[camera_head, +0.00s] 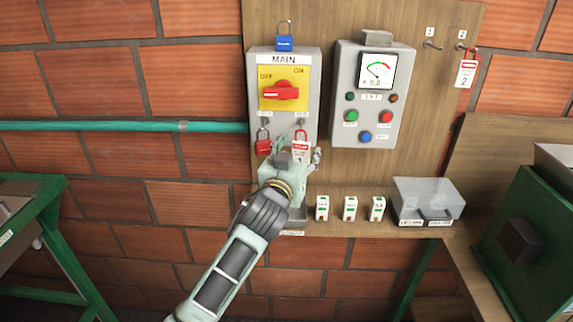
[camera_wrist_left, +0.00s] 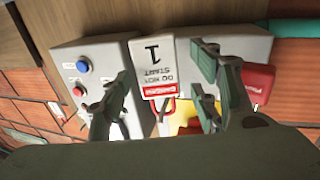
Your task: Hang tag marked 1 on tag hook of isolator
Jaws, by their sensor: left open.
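The white tag marked 1 (camera_head: 301,152) hangs upright by its red loop below the right-hand hook (camera_head: 300,122) of the grey MAIN isolator (camera_head: 284,60). In the left wrist view the tag (camera_wrist_left: 152,62) shows upside down, with its red band and loop towards the isolator. My left gripper (camera_head: 297,160) is just below and around the tag in the head view. Its two fingers stand apart on either side of the tag, with gaps visible in the wrist view (camera_wrist_left: 165,88). Exact contact of the loop with the hook is too small to tell. My right gripper is not in view.
A red padlock (camera_head: 263,146) hangs left of the tag, and a blue padlock (camera_head: 284,43) sits on top. The red switch handle (camera_head: 281,93) lies level at OFF.

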